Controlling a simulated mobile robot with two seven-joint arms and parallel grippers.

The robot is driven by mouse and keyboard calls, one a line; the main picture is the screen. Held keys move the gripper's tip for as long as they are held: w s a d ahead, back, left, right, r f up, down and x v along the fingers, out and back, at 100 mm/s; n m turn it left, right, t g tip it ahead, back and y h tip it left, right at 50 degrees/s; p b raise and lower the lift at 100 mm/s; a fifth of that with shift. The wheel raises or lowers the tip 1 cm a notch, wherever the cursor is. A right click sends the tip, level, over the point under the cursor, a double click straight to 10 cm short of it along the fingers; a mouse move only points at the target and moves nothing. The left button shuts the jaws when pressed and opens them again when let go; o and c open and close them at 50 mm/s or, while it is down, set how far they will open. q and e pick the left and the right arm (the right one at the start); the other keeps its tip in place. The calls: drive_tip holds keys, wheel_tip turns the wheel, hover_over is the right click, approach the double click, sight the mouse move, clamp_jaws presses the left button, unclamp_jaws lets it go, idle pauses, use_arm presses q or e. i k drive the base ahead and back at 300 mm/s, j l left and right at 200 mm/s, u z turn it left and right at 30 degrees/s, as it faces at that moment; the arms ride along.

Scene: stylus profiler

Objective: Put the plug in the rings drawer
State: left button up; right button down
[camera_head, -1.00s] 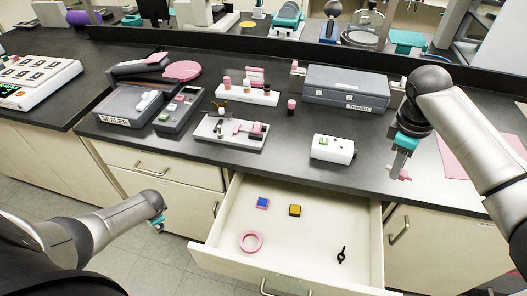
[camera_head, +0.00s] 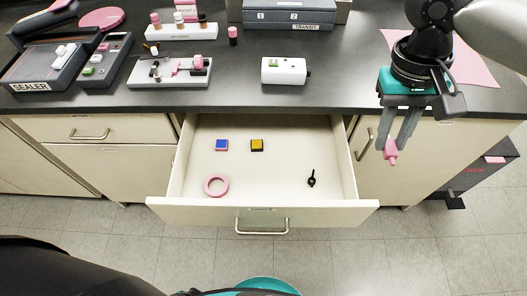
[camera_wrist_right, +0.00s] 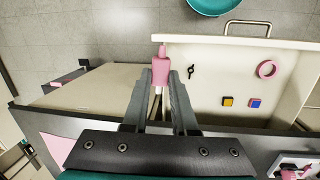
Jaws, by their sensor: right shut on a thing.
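My right gripper (camera_head: 391,142) points down in front of the counter edge, just right of the open drawer (camera_head: 262,216). It is shut on the pink plug (camera_head: 391,154), which hangs from the fingertips. The right wrist view shows the plug (camera_wrist_right: 161,66) between the fingers (camera_wrist_right: 159,82), with the drawer's side corner just beside it in the picture. In the drawer lie a pink ring (camera_head: 216,187), a blue-topped block (camera_head: 222,145), a yellow-topped block (camera_head: 257,145) and a small black part (camera_head: 311,178). My left gripper is not in view.
The drawer floor is bare around its middle. On the counter stand a white box with a green button (camera_head: 284,71), a grey plate with small parts (camera_head: 168,72), the sealer (camera_head: 45,68) and a grey transit case (camera_head: 290,14). A pink mat (camera_head: 470,62) lies behind my right arm.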

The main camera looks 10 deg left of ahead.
sight(262, 180)
drive_tip(key=i+l+u, duration=0.25)
drive_tip(key=l, duration=0.2)
drive_tip(key=u, duration=1.2)
